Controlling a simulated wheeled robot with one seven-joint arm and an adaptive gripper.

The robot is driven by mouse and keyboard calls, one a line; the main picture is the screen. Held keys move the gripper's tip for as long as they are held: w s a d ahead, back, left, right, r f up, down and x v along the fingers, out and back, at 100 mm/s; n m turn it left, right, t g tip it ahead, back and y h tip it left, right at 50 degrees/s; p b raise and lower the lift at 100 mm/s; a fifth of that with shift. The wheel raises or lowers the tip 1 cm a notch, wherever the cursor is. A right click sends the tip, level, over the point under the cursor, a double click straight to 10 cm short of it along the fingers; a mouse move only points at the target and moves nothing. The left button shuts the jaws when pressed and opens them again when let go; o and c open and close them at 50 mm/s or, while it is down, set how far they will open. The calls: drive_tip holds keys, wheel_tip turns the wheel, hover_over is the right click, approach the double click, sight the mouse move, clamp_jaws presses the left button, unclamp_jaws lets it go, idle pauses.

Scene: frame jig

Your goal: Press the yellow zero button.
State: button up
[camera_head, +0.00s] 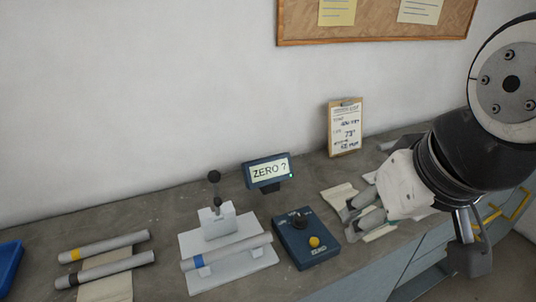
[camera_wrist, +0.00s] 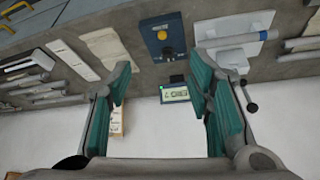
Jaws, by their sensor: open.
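The yellow button (camera_head: 314,242) is a small round knob on the front part of a dark blue box (camera_head: 293,250) on the bench, beside a black knob. In the wrist view the yellow button (camera_wrist: 162,35) and blue box (camera_wrist: 176,50) show at the top, beyond my fingertips. A display (camera_head: 269,170) reading "ZERO ?" with a green light stands behind the box. My gripper (camera_head: 357,209) is to the right of the box, apart from the button. In the wrist view my gripper (camera_wrist: 160,82) has its teal-padded fingers spread, with nothing between them.
A white jig (camera_head: 217,222) with a black-knobbed lever and blue-banded tube (camera_head: 228,251) stands left of the box. More tubes (camera_head: 104,245) and a blue tray (camera_head: 9,266) lie farther left. A clipboard (camera_head: 345,128) leans on the wall. Pale boards (camera_wrist: 105,48) lie beside the box.

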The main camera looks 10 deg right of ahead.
drive_tip(key=shift+a, duration=0.2)
clamp_jaws()
idle(1.1)
